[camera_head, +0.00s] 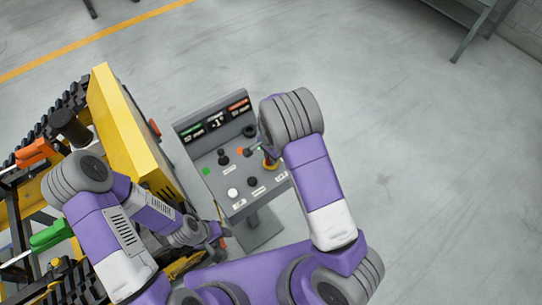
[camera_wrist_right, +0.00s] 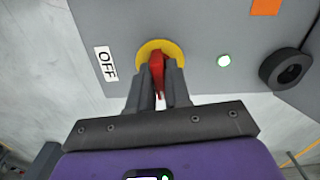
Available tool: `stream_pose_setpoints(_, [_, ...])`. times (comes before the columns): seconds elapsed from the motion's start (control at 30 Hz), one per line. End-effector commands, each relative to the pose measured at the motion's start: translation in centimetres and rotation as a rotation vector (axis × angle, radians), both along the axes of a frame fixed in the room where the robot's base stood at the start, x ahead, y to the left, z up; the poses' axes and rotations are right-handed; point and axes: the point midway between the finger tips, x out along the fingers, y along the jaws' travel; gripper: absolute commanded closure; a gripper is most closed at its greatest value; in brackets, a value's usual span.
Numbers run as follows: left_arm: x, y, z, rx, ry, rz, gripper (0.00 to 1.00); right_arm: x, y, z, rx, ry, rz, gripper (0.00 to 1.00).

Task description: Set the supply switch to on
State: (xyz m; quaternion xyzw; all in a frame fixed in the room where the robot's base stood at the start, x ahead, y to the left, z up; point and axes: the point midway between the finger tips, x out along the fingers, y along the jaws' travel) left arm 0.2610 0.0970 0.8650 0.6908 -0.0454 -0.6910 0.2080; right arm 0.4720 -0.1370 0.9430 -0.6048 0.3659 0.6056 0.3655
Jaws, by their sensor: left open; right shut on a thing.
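The supply switch is a red handle (camera_wrist_right: 157,72) on a round yellow plate (camera_wrist_right: 172,47) near an edge of the grey control console (camera_head: 215,165). A white OFF label (camera_wrist_right: 106,63) is to the left of the plate in the right wrist view. My right gripper (camera_wrist_right: 162,82) is shut on the red handle, with one finger on each side. In the head view the switch (camera_head: 270,163) shows beside my right wrist, which hides part of it. No ON label shows clearly. My left gripper (camera_head: 217,232) is open and empty, low and left of the console.
A yellow tracked machine (camera_head: 125,125) stands close on the left. Open floor lies to the right.

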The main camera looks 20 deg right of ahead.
Motion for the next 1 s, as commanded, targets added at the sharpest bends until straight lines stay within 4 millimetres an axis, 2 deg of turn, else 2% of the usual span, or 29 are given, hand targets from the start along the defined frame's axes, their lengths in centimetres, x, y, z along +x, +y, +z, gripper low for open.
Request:
stream_pose_setpoints(0.3, [0.00, 0.00, 0.32, 0.000, 0.000, 0.000, 0.57, 0.16, 0.04, 0.17, 0.000, -0.005, -0.116, 1.00])
stream_pose_setpoints(0.83, [0.00, 0.00, 0.34, 0.000, 0.000, 0.000, 0.57, 0.19, 0.02, 0.16, 0.001, -0.006, -0.136, 1.00])
stream_pose_setpoints(0.87, [-0.01, 0.00, 0.34, 0.000, 0.000, 0.000, 0.57, 0.19, 0.02, 0.16, 0.001, -0.006, -0.136, 0.79])
stream_pose_setpoints(0.97, [-0.01, 0.00, 0.34, 0.000, 0.000, 0.000, 0.57, 0.17, 0.02, 0.14, 0.000, -0.005, -0.136, 0.64])
stream_pose_setpoints(1.0, [-0.01, 0.00, 0.34, 0.000, 0.000, 0.000, 0.57, 0.15, 0.02, 0.13, 0.000, -0.004, -0.136, 0.62])
